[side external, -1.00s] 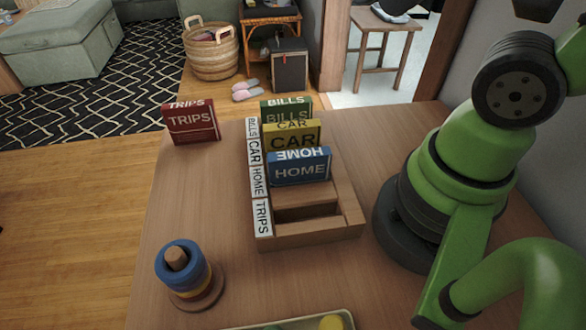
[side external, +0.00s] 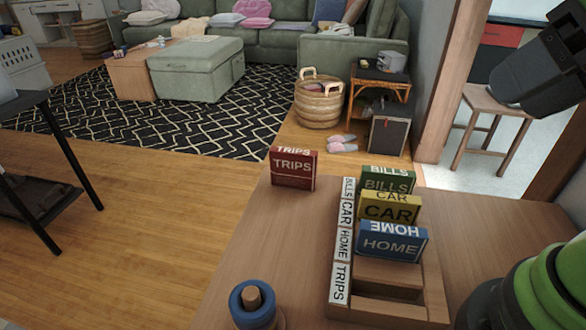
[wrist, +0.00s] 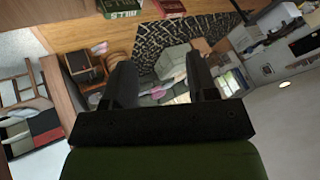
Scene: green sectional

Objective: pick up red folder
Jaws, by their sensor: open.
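The red folder (side external: 293,168), a box marked TRIPS, stands upright at the far left of the wooden table, apart from the rack. In the wrist view a red box edge (wrist: 171,7) shows at the top. My gripper (wrist: 160,62) is open, with nothing between its fingers. In the side view a dark end part of my arm (side external: 540,75) is high at the upper right, well away from the red folder. The wooden rack (side external: 388,312) has a label strip reading BILLS, CAR, HOME, TRIPS; its front TRIPS slot is empty.
Green BILLS (side external: 387,180), yellow CAR (side external: 390,208) and blue HOME (side external: 391,241) folders stand in the rack, right of the red one. A blue ring stack (side external: 252,305) is at the front left. The table between is clear.

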